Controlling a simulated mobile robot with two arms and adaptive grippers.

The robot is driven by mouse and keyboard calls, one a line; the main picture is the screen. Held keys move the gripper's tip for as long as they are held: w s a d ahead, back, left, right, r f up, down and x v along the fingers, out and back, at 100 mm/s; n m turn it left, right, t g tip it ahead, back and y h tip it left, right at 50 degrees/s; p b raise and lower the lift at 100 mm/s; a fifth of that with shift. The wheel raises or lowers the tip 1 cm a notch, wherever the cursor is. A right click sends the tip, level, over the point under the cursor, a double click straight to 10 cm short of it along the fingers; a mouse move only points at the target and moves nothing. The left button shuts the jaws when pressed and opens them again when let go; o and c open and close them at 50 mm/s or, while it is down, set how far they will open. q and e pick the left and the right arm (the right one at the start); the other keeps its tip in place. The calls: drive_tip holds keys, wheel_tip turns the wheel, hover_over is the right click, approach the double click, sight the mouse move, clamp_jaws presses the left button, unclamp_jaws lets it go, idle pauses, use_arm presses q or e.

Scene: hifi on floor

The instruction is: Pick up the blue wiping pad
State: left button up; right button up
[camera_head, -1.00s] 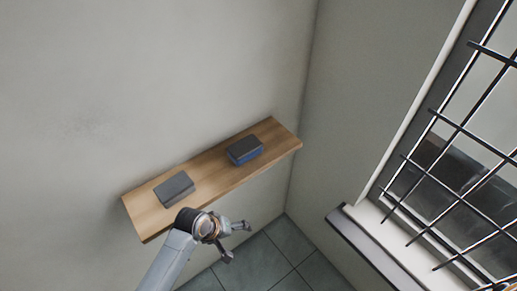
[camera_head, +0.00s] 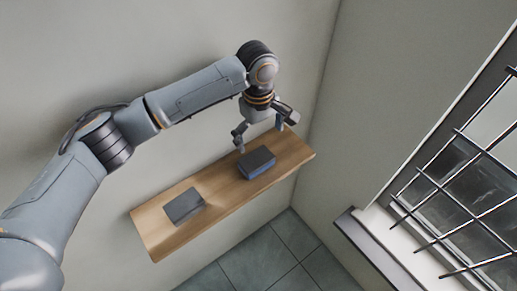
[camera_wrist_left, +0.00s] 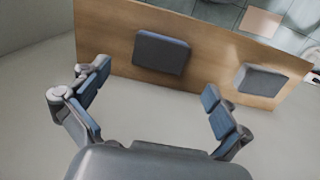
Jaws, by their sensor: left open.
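The blue wiping pad (camera_head: 257,165) is a block with a dark top and a blue side, lying flat on the right half of a wooden shelf (camera_head: 225,205). In the left wrist view the pad (camera_wrist_left: 161,53) shows dark, ahead of the fingers. My left gripper (camera_head: 261,137) is open and empty on the wall side of the pad, pointing down toward it. In the left wrist view its two fingers (camera_wrist_left: 155,82) are spread wide, with the pad beyond the gap between them. I cannot tell whether a finger touches the pad. My right gripper is not in view.
A dark grey block (camera_head: 184,206) lies on the left half of the shelf; it also shows in the left wrist view (camera_wrist_left: 262,81). The wall is close behind the shelf. A barred window (camera_head: 460,180) with a sill is at the right. Tiled floor (camera_head: 265,255) lies below.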

use_arm(q)
hover_over(258, 160)
drive_tip(key=f, duration=0.2)
drive_tip(key=s+f, duration=0.1)
drive_tip(key=f, duration=0.2)
drive_tip(key=f+b, duration=0.1)
drive_tip(key=shift+w+f, duration=0.25)
drive_tip(key=shift+f, duration=0.35)
drive_tip(key=shift+f+b, duration=0.25)
drive_tip(key=shift+b, duration=0.15)
drive_tip(key=f+b, duration=0.1)
drive_tip(key=b, duration=0.1)
drive_tip(key=f+b, duration=0.3)
drive_tip(key=b, duration=0.2)
drive_tip(key=shift+w+f, duration=0.25)
drive_tip(key=shift+f, duration=0.15)
drive_tip(key=shift+r, duration=0.1)
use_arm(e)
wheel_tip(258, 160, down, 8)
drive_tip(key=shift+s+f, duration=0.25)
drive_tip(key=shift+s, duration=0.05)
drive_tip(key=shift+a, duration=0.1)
